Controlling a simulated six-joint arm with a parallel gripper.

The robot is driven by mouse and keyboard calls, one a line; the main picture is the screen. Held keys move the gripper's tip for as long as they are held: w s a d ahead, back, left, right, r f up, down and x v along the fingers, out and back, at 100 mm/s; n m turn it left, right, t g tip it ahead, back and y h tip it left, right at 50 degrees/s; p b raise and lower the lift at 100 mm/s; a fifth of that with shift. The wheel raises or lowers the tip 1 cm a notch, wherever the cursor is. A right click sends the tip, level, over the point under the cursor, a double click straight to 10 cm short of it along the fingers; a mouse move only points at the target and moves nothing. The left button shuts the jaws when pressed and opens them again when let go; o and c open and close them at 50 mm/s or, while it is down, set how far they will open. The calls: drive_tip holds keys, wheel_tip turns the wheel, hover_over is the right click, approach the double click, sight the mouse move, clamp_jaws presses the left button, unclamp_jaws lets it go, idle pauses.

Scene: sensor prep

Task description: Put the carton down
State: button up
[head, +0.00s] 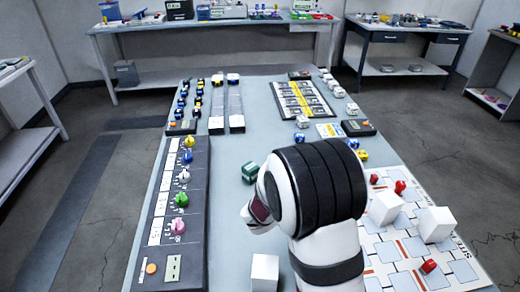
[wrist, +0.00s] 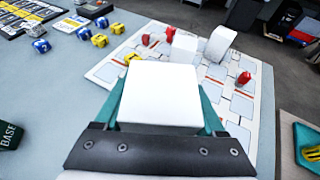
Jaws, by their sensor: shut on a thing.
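In the wrist view, my gripper (wrist: 162,105) is shut on a white, plain-sided carton (wrist: 160,92), with a teal finger on either side. The carton hides part of the white printed board (wrist: 112,70); I cannot tell whether it touches anything below. In the head view, my arm hides the gripper's fingers. A white box (head: 264,272) shows just left of my arm there; I cannot tell for sure whether it is the held carton. Two other white boxes (head: 385,207) (head: 436,224) sit on the printed board (head: 405,275) at the right.
Small red pieces (head: 429,266) lie on the board around the white boxes. A dark green block marked BASE (wrist: 10,135) stands left of my gripper. A panel with coloured knobs (head: 195,255) runs along the table's left side. Grey tabletop (head: 232,235) is bare between panel and arm.

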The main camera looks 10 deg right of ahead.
drive_tip(key=w+a+f+n+t, duration=0.1)
drive_tip(key=w+a+f, duration=0.1)
drive_tip(key=a, duration=0.6)
drive_tip(key=w+a+f+n+t+y, duration=0.1)
drive_tip(key=w+a+f, duration=0.1)
drive_tip(key=a, duration=0.5)
drive_tip(key=w+a+f+n+t+y, duration=0.1)
drive_tip(key=w+a+f, duration=0.2)
drive_tip(key=a, duration=0.5)
drive_tip(key=shift+w+a+n+t, duration=0.3)
drive_tip(key=shift+w+n+t, duration=0.1)
drive_tip(key=shift+w, duration=0.4)
wheel_tip(320, 180, down, 3)
drive_tip(key=shift+f+y, duration=0.1)
drive_tip(key=shift+y, duration=0.2)
drive_tip(key=shift+f, duration=0.3)
